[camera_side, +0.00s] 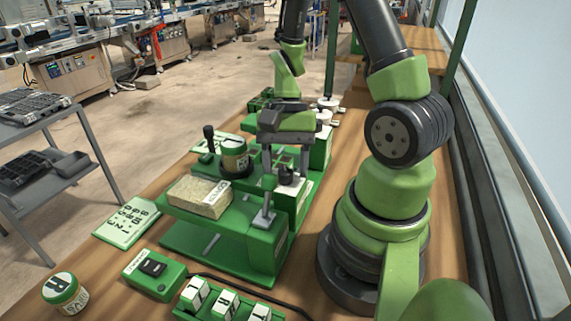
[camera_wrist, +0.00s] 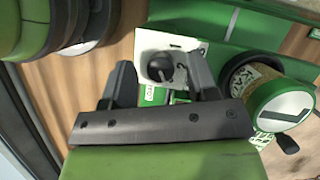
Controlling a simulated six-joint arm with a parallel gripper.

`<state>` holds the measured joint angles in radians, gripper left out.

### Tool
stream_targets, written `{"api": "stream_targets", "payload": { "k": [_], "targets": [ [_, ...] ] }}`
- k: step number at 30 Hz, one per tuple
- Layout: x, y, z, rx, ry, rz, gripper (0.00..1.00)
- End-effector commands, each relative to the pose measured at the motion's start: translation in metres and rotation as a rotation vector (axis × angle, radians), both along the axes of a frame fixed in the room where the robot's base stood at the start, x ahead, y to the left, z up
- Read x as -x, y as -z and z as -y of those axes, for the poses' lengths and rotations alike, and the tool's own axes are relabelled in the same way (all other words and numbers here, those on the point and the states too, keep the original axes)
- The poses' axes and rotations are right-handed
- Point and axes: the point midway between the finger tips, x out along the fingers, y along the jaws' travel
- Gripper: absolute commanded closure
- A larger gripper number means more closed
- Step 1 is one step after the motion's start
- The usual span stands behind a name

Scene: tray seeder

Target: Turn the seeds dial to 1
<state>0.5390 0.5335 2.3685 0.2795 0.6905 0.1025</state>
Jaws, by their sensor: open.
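The seeds dial is a dark round knob (camera_wrist: 160,67) on a white plate (camera_wrist: 152,42) in the wrist view. A digit that looks like 2 shows on the plate beside the knob; the pointer setting is too small to read surely. In the side view a dark knob (camera_side: 288,177), likely the same dial, sits on the green machine (camera_side: 265,245) below my gripper. My gripper (camera_wrist: 160,72) is open and empty, its two dark fingers either side of the knob in the wrist view. In the side view my gripper (camera_side: 286,155) points down above the knob; contact cannot be told.
A green-lidded canister (camera_wrist: 268,100) stands close to the fingers; it also shows in the side view (camera_side: 235,155). A switch box (camera_side: 153,274), a jar (camera_side: 64,293) and a card (camera_side: 127,221) lie at the front.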

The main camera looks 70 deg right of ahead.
Motion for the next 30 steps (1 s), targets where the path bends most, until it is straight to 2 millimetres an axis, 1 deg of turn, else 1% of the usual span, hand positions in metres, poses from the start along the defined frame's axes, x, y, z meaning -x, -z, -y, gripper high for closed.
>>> {"api": "stream_targets", "payload": {
  "k": [9,10,11,12,14,15,16,23,30],
  "targets": [
    [0.0006,0.0027,-0.0011,0.001,0.000,-0.001,0.46],
    [0.0006,0.0026,-0.0011,0.001,0.000,-0.001,0.51],
    [0.0006,0.0026,-0.0011,0.001,0.000,-0.001,0.58],
    [0.0006,0.0025,-0.0010,0.001,-0.001,0.000,0.67],
    [0.0005,0.0025,-0.0011,0.001,-0.001,0.000,0.81],
    [0.0006,0.0025,-0.0010,0.001,-0.001,0.000,0.90],
    [0.0006,0.0025,-0.0010,0.001,-0.001,0.000,0.96],
    [0.0005,0.0025,-0.0009,0.001,-0.012,0.000,0.96],
    [-0.0001,0.0024,-0.0011,0.002,-0.098,0.001,0.96]
  ]
}}
